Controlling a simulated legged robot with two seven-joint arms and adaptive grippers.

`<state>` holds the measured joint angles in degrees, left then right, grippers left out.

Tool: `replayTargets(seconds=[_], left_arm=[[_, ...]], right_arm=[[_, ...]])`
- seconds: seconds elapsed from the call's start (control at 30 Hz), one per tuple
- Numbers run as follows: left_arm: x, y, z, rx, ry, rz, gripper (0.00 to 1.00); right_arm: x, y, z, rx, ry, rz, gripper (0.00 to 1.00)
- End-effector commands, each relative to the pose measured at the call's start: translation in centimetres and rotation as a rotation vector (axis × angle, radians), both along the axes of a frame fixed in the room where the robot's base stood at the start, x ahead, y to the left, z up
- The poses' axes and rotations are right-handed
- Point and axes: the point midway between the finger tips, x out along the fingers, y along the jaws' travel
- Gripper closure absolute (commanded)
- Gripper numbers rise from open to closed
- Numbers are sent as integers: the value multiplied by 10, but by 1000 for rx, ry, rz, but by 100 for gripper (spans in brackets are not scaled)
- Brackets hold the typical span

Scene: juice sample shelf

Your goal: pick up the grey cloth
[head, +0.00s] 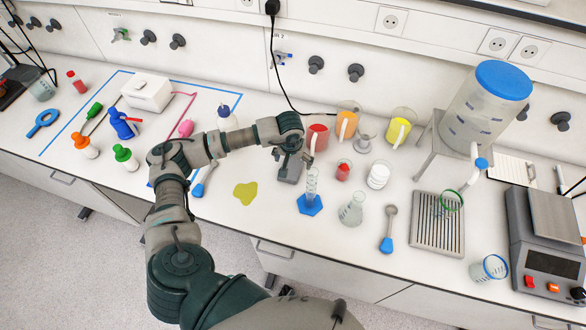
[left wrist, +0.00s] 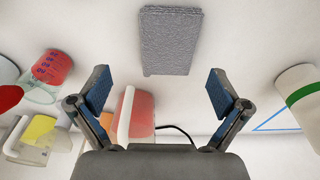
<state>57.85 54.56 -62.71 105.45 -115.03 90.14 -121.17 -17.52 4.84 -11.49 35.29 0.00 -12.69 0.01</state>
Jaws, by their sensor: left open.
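The grey cloth (head: 288,172) lies flat on the white bench, just below my left gripper (head: 292,157) in the head view. Part of the cloth is hidden behind the gripper there. In the left wrist view the cloth (left wrist: 171,40) is a textured grey rectangle at the top middle. My left gripper (left wrist: 160,88) is open there, its two fingers spread wide with nothing between them. The cloth lies beyond the fingertips, apart from them. My right gripper is not in view.
A measuring cylinder on a blue base (head: 310,203) stands close to the right of the cloth. A red mug (head: 317,138), an orange mug (head: 347,122) and a red-filled beaker (head: 343,171) stand nearby.

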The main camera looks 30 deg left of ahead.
Motion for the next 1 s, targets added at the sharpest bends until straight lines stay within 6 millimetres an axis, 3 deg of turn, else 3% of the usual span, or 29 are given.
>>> replayTargets(seconds=[0.2,0.43,0.7,0.77,0.93,1.0], left_arm=[[2,5,-19,0,3,3,0],[8,7,-52,-1,2,3,0],[9,4,-56,2,-1,1,0],[9,5,-56,2,-1,1,10],[9,7,-57,1,0,2,52],[9,7,-57,-1,1,2,53]], right_arm=[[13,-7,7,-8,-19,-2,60],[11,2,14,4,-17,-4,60],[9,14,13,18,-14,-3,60],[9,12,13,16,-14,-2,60],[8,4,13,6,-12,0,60],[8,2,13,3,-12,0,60]])
